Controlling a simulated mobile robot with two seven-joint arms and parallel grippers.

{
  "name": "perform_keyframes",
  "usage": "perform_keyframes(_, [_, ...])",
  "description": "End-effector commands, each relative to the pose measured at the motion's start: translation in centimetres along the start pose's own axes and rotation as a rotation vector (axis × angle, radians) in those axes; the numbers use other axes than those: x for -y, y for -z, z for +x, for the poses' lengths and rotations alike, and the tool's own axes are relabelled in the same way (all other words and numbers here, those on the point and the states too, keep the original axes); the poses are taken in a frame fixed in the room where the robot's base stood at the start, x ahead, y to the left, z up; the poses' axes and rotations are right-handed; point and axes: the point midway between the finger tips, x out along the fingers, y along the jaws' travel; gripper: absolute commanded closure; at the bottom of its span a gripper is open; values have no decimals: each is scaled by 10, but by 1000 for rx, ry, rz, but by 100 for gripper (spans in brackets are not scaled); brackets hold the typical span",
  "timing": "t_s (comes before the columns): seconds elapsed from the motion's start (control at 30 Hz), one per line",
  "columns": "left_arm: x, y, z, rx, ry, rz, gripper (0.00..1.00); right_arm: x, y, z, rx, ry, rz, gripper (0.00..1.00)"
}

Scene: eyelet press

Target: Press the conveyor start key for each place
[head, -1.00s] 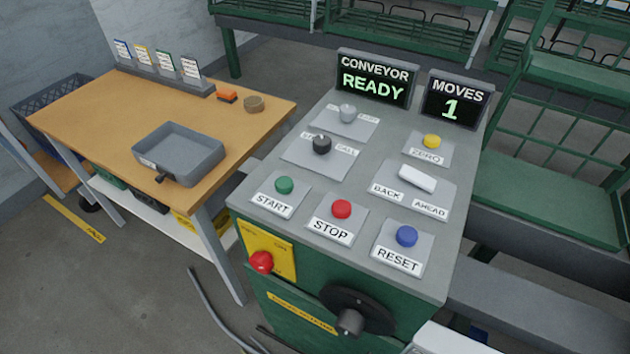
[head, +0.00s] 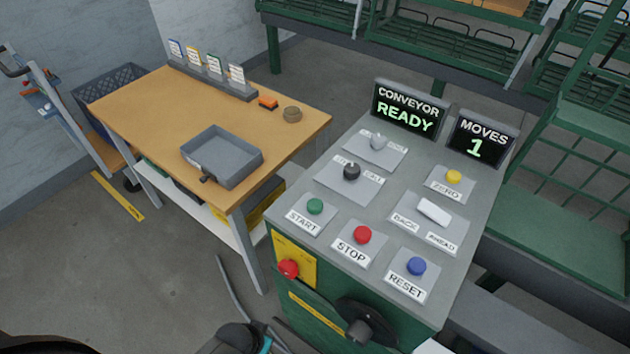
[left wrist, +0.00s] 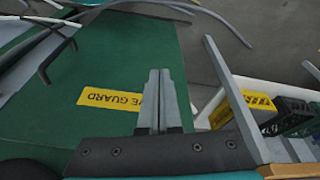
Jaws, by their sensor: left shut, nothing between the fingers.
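The green START key (head: 315,206) sits on the near left of the grey console top (head: 340,232). The red STOP key (head: 361,235) and blue RESET key (head: 417,266) are to its right. The conveyor display (head: 406,108) reads READY and the moves display (head: 480,139) reads 1. In the left wrist view my left gripper (left wrist: 159,75) is shut and empty, in front of the green console side with its yellow guard label (left wrist: 108,99). In the head view only part of my left arm shows at the bottom edge. My right gripper is not in view.
A black selector (head: 351,171), grey knob (head: 378,142), yellow ZERO key (head: 454,177) and white rocker (head: 434,211) are on the console. A red emergency button (head: 288,268) and black handwheel (head: 362,324) stick out of its front. A wooden table (head: 150,118) with a grey tray (head: 208,170) stands left.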

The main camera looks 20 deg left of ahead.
Motion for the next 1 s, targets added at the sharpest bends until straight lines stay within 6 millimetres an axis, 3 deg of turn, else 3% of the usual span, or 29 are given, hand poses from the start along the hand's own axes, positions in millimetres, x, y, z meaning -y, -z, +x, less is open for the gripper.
perform_keyframes(0.03, [-4, 33, -36, -31, -14, -8, 100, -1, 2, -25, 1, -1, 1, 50])
perform_keyframes(0.1, [-10, 66, -72, -61, -37, -20, 100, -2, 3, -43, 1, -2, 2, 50])
perform_keyframes(0.5, [-51, 218, -268, -227, -224, -55, 100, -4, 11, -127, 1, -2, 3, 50])
perform_keyframes(0.6, [-55, 260, -299, -279, -303, -103, 100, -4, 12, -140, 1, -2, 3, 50])
perform_keyframes(0.73, [-54, 300, -323, -325, -387, -175, 100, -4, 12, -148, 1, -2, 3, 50])
perform_keyframes(0.83, [-53, 315, -333, -341, -423, -209, 100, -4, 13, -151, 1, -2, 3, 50])
perform_keyframes(1.0, [-53, 322, -337, -349, -441, -227, 100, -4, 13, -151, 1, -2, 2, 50])
